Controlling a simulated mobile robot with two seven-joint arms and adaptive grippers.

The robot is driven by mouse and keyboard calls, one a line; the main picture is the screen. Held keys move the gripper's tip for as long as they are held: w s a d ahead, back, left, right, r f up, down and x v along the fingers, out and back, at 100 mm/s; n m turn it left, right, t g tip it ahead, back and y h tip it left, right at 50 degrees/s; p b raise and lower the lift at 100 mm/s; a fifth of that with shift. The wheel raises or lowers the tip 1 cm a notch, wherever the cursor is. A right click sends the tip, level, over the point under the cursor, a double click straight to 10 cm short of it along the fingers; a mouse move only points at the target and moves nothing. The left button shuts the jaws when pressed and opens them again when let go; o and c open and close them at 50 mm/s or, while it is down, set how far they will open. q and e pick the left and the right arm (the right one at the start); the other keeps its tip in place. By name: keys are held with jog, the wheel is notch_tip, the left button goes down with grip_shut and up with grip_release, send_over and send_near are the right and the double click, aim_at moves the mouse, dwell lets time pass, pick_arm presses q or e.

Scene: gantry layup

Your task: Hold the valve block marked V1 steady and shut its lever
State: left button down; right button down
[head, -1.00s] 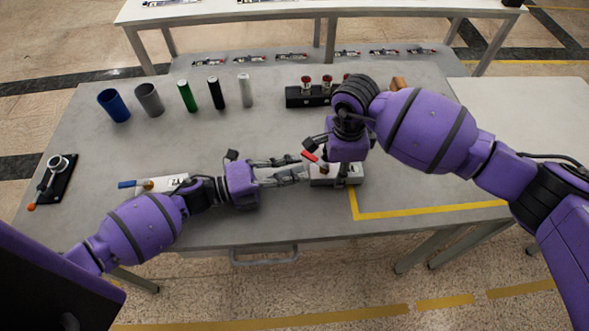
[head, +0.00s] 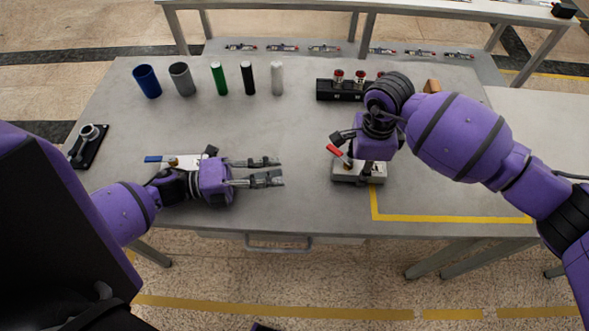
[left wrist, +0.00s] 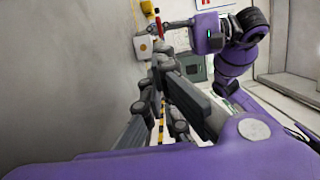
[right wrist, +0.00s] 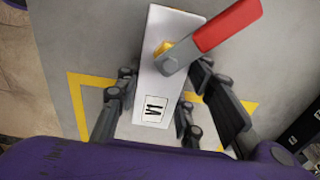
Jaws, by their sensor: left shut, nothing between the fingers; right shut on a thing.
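The valve block marked V1 (right wrist: 150,90) is pale grey-white and lies near the table's front edge, by the yellow corner line. Its red lever (right wrist: 227,25) slants across the block's long axis at the yellow pivot; it also shows in the head view (head: 333,149). My right gripper (head: 358,170) comes down over the block and is shut on its sides, with fingers on either side in the right wrist view. My left gripper (head: 283,170) is shut and empty, low over the table to the left of the block, with a clear gap between them.
Another white valve block with a blue lever (head: 153,159) lies behind my left wrist. Blue (head: 147,82) and grey (head: 182,79) cups and several cylinders stand along the back. A black rack (head: 338,90) with red-topped parts stands behind my right gripper. The table's middle is clear.

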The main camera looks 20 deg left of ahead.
pick_arm(q)
jog(key=shift+v, duration=1)
jog(key=shift+w, duration=0.1)
jog(key=s+d+t, duration=0.1)
jog(key=d, duration=0.1)
jog(key=s+d+r+n+t, duration=0.1)
jog(key=d, duration=0.2)
jog(key=s+d+n+t, duration=0.1)
jog(key=d, duration=0.1)
jog(key=shift+s+d+r+y, duration=0.15)
jog(key=shift+s+d+y, duration=0.15)
jog(key=shift+d, duration=0.1)
jog(key=shift+s+d+n+t+y, duration=0.2)
jog(key=shift+d+n+t+y, duration=0.1)
jog(key=shift+n+t+y, duration=0.45)
jog(key=shift+s+a+n+t+y, duration=0.1)
jog(key=shift+s+n+t+y, duration=0.05)
jog(key=shift+n+t+y, duration=0.65)
jog(key=shift+s+a+n+t+y, duration=0.1)
jog(key=shift+a+n+t+y, duration=0.15)
jog(key=shift+y, duration=0.7)
jog(key=shift+s+a+n+t+y, duration=0.1)
jog(key=shift+a+n+t+y, duration=0.2)
jog(key=shift+a+n+y, duration=0.7)
jog(key=shift+d+m, duration=0.25)
jog(key=shift+m, duration=0.05)
